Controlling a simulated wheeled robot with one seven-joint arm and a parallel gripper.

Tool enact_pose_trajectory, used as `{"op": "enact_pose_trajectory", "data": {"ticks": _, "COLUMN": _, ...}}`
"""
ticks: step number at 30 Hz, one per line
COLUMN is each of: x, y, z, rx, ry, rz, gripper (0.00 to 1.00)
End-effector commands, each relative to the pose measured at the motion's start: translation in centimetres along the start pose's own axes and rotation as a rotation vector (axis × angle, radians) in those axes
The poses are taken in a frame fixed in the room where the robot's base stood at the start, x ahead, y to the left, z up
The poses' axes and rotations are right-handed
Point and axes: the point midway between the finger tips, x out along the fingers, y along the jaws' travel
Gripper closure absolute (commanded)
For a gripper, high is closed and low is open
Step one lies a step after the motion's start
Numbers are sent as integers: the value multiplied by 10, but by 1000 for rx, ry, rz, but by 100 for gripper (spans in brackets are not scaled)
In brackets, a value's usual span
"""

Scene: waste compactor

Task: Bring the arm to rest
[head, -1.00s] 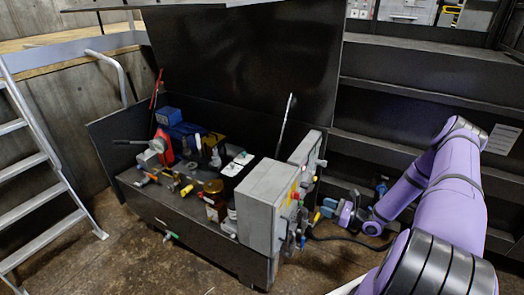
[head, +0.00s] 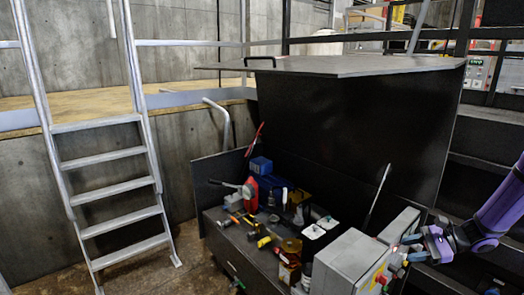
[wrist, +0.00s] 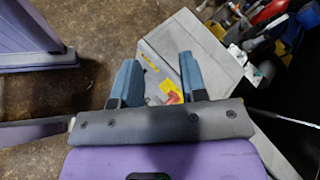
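My gripper (head: 414,247) is at the right of the head view, on the purple arm, near the right side of a grey control box (head: 343,262). In the wrist view my gripper (wrist: 158,66) has its two blue fingers well apart with nothing between them. The grey box (wrist: 185,45), with a yellow label and a red switch handle (wrist: 172,91), lies beyond the fingers. I cannot tell from these views how much space separates the fingers from the box.
A black open-lidded compartment (head: 232,262) holds tools and hydraulic parts, with its raised lid (head: 345,130) behind. A metal ladder (head: 112,162) stands at left against concrete. Black steps (head: 487,150) are at right. Brown floor (head: 195,285) is clear between ladder and compartment.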

Motion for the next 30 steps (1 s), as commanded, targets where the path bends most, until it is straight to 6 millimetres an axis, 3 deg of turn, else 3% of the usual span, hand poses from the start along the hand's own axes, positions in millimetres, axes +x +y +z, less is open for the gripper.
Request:
{"op": "enact_pose_trajectory", "data": {"ticks": 3, "x": 0, "y": -8, "z": 39, "rx": -95, "ry": 47, "rz": 100, "gripper": 61}}
{"op": "enact_pose_trajectory", "data": {"ticks": 14, "x": -2, "y": -12, "z": 146, "rx": -373, "ry": 195, "rz": 368, "gripper": 61}}
{"op": "enact_pose_trajectory", "data": {"ticks": 30, "x": -15, "y": 22, "z": 290, "rx": -806, "ry": 441, "rz": 670, "gripper": 61}}
